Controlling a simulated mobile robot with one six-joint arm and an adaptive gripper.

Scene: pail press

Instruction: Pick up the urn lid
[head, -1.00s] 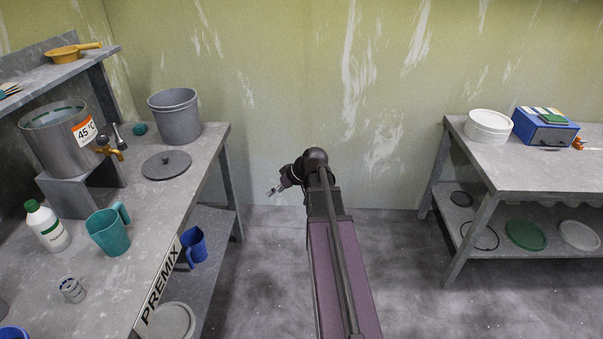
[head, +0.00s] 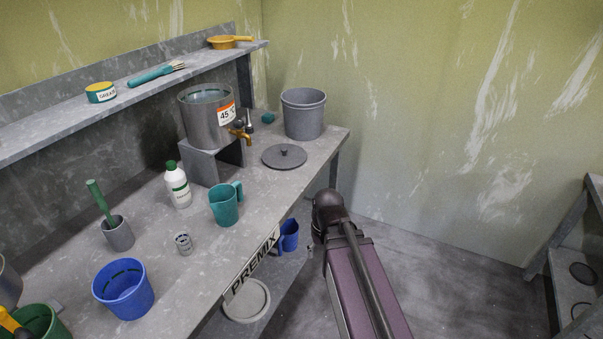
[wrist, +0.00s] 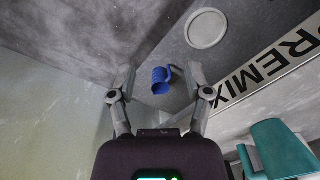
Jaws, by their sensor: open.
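The urn lid (head: 284,156) is a dark grey disc with a small knob. It lies flat on the bench top in the head view, right of the urn and in front of the grey pail. The metal urn (head: 208,117) stands open on a grey stand, with a 45 °C label and a brass tap. My gripper (wrist: 162,84) is open and empty in the wrist view, with its fingers spread. It is off the bench's front edge, apart from the lid; in the head view my arm mostly hides it. The lid is not in the wrist view.
The grey pail (head: 303,115) stands behind the lid. A teal jug (head: 226,205), white bottle (head: 178,186) and blue bucket (head: 124,290) stand along the bench. A blue jug (wrist: 160,82) is on the lower shelf.

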